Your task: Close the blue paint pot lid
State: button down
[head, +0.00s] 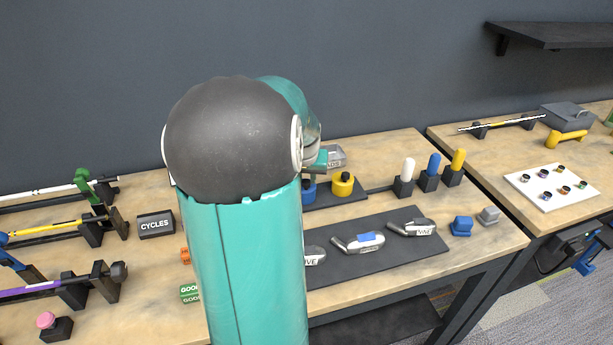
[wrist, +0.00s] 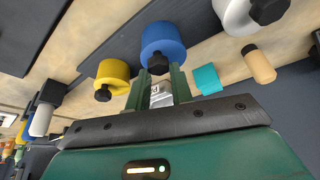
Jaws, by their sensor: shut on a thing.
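The blue paint pot (wrist: 163,40) is at the top middle of the wrist view, with a black knob (wrist: 158,66) on its near side. My gripper (wrist: 160,72) has its two green fingers on either side of this knob and is shut on it. In the head view the blue pot (head: 309,191) shows only in part beside my arm, which hides the rest of it and most of my gripper. I cannot tell how the lid sits on the pot.
A yellow pot (wrist: 113,73) stands just left of the blue one, and a white pot (wrist: 234,14) is to the right. A teal block (wrist: 207,78) lies close to the right finger. In the head view, a dark mat (head: 420,250) with labelled tools lies in front.

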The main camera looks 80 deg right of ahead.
jog(key=shift+w+a, duration=0.15)
jog(key=shift+w, duration=0.25)
jog(key=shift+s, duration=0.25)
jog(key=shift+w, duration=0.15)
jog(key=c, duration=1.2)
grip_release()
jog(key=shift+a, duration=0.1)
jog(key=shift+c, duration=0.2)
jog(key=shift+s, duration=0.2)
jog(key=shift+r, duration=0.1)
jog(key=v, duration=1.3)
jog(key=shift+r, duration=0.35)
